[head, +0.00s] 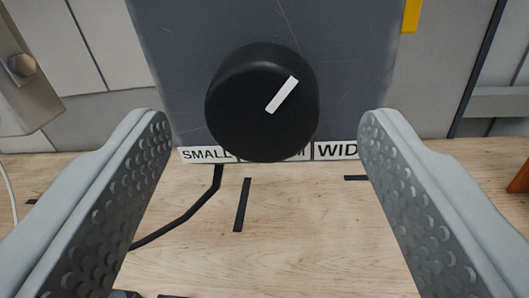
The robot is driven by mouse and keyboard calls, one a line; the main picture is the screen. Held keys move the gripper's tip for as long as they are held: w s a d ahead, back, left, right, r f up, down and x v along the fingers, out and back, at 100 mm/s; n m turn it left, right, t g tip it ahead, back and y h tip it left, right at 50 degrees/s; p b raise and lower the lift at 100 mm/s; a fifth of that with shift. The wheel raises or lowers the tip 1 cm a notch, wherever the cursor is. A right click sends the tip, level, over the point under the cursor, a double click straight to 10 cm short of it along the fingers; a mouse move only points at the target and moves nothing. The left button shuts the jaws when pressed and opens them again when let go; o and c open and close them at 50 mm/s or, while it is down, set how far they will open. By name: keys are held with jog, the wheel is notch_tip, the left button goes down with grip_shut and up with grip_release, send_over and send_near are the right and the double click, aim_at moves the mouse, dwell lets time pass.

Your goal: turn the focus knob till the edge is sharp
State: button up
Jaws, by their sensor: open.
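The black round knob (262,103) is on the front of a dark grey box (352,60). Its white pointer line (282,95) slants toward the upper right. Below the knob a white label strip (336,150) reads "SMALL" at the left and "WID" at the right; the knob hides part of its middle word. My gripper (262,125) is open, with one grey dimpled finger to each side of the knob in the picture. A gap shows between each finger and the knob, and nothing is held. No projected edge is in view.
A wooden surface (290,230) lies below the box, with black tape marks (242,204) and a black cable (185,216). A grey metal part (22,85) stands at the upper left. An orange object (520,180) is at the right edge.

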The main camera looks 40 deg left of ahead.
jog(key=v, duration=1.5)
jog(key=shift+w, duration=0.15)
dwell(0.7)
